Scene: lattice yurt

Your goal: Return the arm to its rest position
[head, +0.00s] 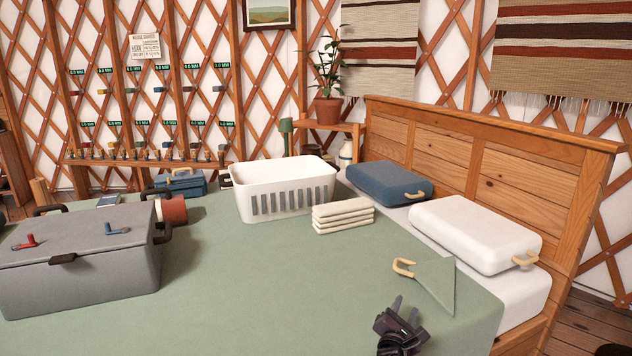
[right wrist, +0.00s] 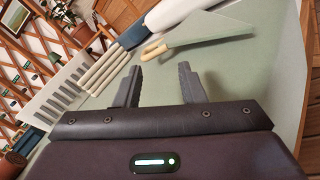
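My right gripper (head: 400,318) is at the lower right of the head view, over the green bed cover (head: 250,290). Its two fingers stand apart with nothing between them, which the right wrist view (right wrist: 158,85) also shows. A folded-back corner of the green cover with a tan handle (head: 436,282) lies beyond it, apart from the fingers. It also shows at the top of the right wrist view (right wrist: 205,43). My left gripper is in neither view.
A grey lidded box (head: 80,275) stands on the left of the bed. A white basket (head: 280,205), folded cream cloths (head: 343,216), a blue pillow (head: 388,182) and a white pillow (head: 475,235) lie farther back. A wooden headboard (head: 490,165) rises behind. The front middle is clear.

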